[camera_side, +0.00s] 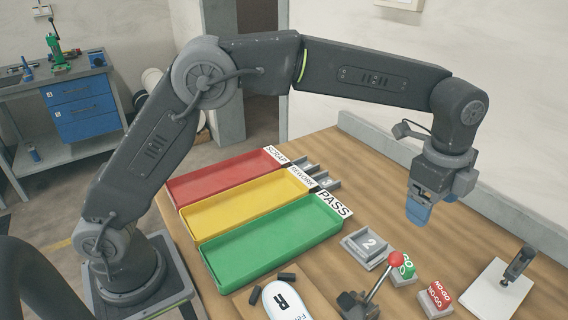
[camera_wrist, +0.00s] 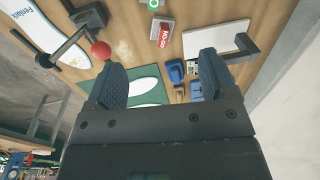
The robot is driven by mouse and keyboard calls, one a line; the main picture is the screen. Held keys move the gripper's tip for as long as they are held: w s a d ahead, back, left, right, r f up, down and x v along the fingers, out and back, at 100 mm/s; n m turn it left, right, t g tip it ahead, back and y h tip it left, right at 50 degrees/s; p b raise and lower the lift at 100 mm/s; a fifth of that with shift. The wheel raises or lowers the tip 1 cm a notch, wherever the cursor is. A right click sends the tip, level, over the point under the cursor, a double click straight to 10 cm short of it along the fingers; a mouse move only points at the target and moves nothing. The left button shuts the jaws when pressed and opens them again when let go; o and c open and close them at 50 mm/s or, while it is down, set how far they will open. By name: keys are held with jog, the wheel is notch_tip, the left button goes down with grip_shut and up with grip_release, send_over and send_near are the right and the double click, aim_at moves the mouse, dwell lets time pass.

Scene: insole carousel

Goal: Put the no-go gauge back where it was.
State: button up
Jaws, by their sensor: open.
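The no-go gauge (camera_side: 440,292) is a red block with white NO-GO lettering, sitting at a grey holder at the front right of the wooden table. It also shows in the wrist view (camera_wrist: 166,33), near the top middle.
The green GO gauge (camera_side: 404,266) stands beside the no-go gauge. A red-knobbed lever (camera_side: 396,259) is close in front. A white plate with a dark stand (camera_side: 500,287) is at right. Red, yellow and green trays (camera_side: 272,245) lie left.

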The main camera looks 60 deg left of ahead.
jog(key=s+a+r+n+t, duration=0.1)
jog(key=s+a+r+n, duration=0.4)
jog(key=a, duration=0.3)
jog(key=s+a+r+n+t, duration=0.2)
jog(key=s+a+r+n, duration=0.25)
jog(key=s+a, duration=0.3)
jog(key=s+a+f+n+t, duration=0.1)
jog(key=s+a+f+n, duration=0.2)
jog(key=s, duration=0.3)
jog(key=s+a+f+n, duration=0.3)
jog(key=s+a+n, duration=0.1)
jog(key=s, duration=0.3)
jog(key=shift+s+a+n+t, duration=0.3)
jog(key=shift+a+n+t, duration=0.1)
jog(key=shift+n, duration=0.45)
